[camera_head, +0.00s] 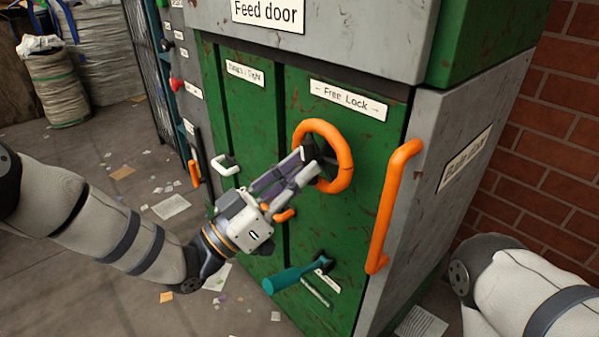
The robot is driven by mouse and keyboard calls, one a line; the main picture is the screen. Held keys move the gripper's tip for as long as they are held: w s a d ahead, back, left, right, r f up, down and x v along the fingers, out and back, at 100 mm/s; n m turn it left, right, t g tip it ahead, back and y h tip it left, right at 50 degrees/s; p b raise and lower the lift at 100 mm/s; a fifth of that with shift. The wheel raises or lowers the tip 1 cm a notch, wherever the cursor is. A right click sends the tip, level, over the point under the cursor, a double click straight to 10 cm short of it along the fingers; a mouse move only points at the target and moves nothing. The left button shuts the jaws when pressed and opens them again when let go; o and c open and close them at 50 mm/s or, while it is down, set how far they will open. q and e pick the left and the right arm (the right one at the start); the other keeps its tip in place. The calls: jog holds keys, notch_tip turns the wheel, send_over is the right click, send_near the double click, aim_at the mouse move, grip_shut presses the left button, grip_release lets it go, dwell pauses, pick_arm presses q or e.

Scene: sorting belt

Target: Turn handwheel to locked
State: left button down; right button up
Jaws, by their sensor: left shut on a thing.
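The orange handwheel (343,152) is mounted on the green door panel of the machine, below a label (348,101) that reads "Free" to the left and "Lock" to the right, with arrows. My left gripper (308,165) reaches in from the left and is shut on the left part of the handwheel. The fingers cover part of the wheel's rim and spokes. My right arm shows at the lower right, but its gripper is out of view.
An orange bar handle (393,205) stands out right of the wheel. A teal lever (298,276) juts out below it. A small white handle (225,165) is at the left. A brick wall (560,130) is at the right. Paper scraps litter the floor, and bulk bags (52,85) stand at the back left.

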pick_arm(q)
jog(key=shift+m+g+h, duration=0.3)
jog(key=shift+m+g, duration=0.5)
jog(key=shift+m, duration=0.9)
jog(key=c, duration=1.5)
grip_release()
jog(key=v, duration=1.2)
jog(key=shift+w+a, duration=0.1)
jog(key=shift+a, duration=0.05)
